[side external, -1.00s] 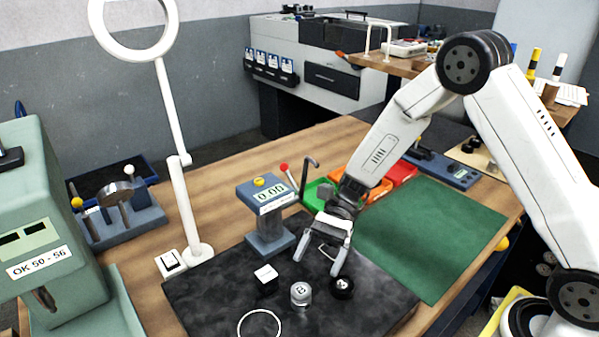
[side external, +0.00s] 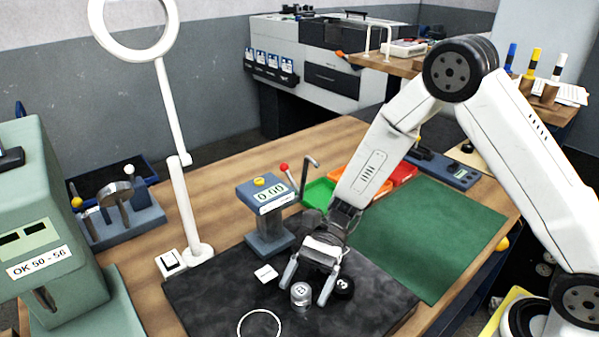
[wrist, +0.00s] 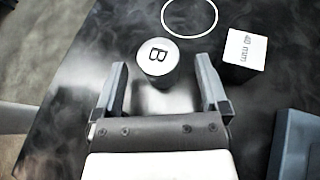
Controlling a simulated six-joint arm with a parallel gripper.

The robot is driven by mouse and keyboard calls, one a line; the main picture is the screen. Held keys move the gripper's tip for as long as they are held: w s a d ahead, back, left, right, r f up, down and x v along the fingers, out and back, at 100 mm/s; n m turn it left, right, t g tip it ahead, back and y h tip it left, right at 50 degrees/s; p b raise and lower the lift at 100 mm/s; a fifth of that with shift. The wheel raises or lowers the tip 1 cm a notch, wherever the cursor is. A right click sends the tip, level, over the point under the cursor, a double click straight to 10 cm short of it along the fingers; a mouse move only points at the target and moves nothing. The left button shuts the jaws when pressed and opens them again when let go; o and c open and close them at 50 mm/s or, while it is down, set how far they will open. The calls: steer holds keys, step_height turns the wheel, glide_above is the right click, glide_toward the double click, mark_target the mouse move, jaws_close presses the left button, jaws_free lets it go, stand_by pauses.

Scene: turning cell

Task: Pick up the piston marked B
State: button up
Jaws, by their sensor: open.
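The piston marked B (side external: 300,295) is a short silver cylinder standing upright on the dark plate. Its marked top also shows in the wrist view (wrist: 157,56), a little ahead of the jaws and roughly between their lines. My gripper (side external: 306,290) is open, with one finger to each side of the piston in the side view. In the wrist view my gripper (wrist: 165,78) holds nothing. Whether either finger touches the piston cannot be told.
A dark piston (side external: 343,288) stands close to the right finger. A white-topped block marked 40 mm (wrist: 246,48) and a white ring (wrist: 190,17) lie nearby on the dark plate (side external: 215,295). A blue gauge stand (side external: 268,215) rises behind.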

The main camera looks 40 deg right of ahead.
steer(key=shift+x, duration=1.05)
steer(key=shift+c, duration=0.2)
jaws_close()
